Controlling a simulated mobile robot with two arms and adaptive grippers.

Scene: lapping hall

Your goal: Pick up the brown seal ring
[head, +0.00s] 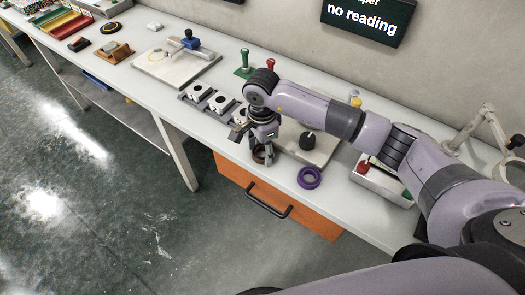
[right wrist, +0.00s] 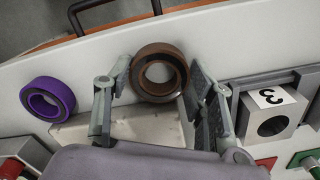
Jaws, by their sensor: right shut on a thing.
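The brown seal ring (right wrist: 158,49) is between the two fingers of my right gripper (right wrist: 158,82) in the right wrist view, with its round hole facing the camera. In the head view the brown seal ring (head: 258,157) shows small and partly hidden at the fingertips of my right gripper (head: 261,154), near the front edge of the bench. The right gripper is shut on it from both sides. Whether the ring is clear of the bench top I cannot tell. My left gripper is not in view.
A purple ring (head: 316,184) lies to the right near the bench edge. A plate with a black knob (head: 307,140) stands behind it. Numbered grey blocks (head: 219,103) sit left of the gripper. An orange drawer (head: 236,178) with a dark handle is below. The bench front left is clear.

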